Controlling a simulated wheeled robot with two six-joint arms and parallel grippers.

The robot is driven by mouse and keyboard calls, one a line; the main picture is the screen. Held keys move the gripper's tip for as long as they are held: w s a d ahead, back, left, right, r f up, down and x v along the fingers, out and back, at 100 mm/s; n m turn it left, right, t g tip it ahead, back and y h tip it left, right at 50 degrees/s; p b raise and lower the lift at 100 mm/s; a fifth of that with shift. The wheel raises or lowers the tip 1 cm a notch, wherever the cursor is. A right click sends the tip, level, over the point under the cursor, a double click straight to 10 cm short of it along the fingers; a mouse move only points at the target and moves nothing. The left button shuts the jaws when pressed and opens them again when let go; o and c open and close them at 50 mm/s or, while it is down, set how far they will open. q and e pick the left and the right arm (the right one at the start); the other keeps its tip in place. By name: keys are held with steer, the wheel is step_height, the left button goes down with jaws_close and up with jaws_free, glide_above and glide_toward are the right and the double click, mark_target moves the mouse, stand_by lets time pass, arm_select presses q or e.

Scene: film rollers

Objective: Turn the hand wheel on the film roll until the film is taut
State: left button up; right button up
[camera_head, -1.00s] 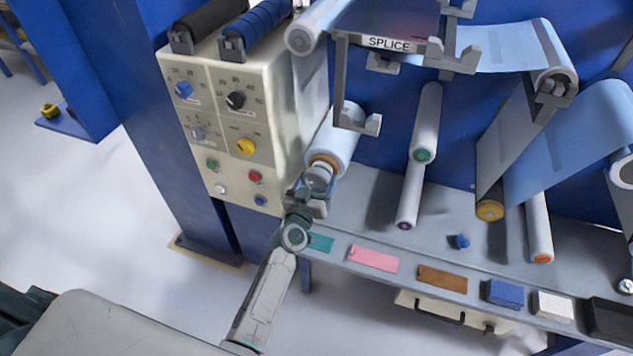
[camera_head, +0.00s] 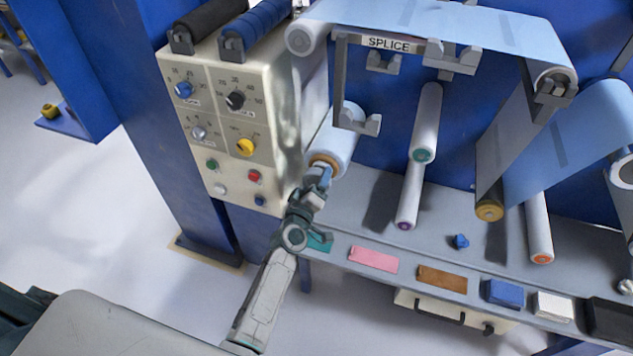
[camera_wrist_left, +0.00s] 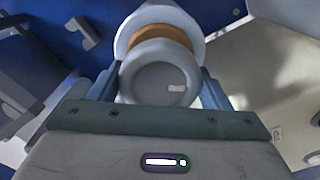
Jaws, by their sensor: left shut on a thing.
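The film roll (camera_head: 341,143) is a pale blue cylinder on the machine's lower left, with an orange-brown core. The grey round hand wheel (camera_wrist_left: 158,82) sticks out from its near end in the left wrist view. My left gripper (camera_wrist_left: 160,88) is shut on the wheel, one finger on each side of its rim. In the head view the gripper (camera_head: 319,177) reaches up to the roll's end and hides most of the wheel. The light blue film (camera_head: 430,22) lies flat and straight over the top rollers, above the SPLICE sign (camera_head: 389,43). My right gripper is not in view.
A beige control panel (camera_head: 223,125) with knobs and buttons stands close to the left of my gripper. Below the rollers, a grey shelf (camera_head: 345,211) carries a pink piece (camera_head: 374,258), a brown piece (camera_head: 442,279) and a blue block (camera_head: 504,293).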

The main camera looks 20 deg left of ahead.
arm_select(q)
steer(key=shift+n, duration=0.5)
steer(key=o, duration=1)
steer(key=shift+s+a+b, duration=0.2)
steer(key=shift+s+b, duration=0.75)
steer(key=shift+s, duration=4.45)
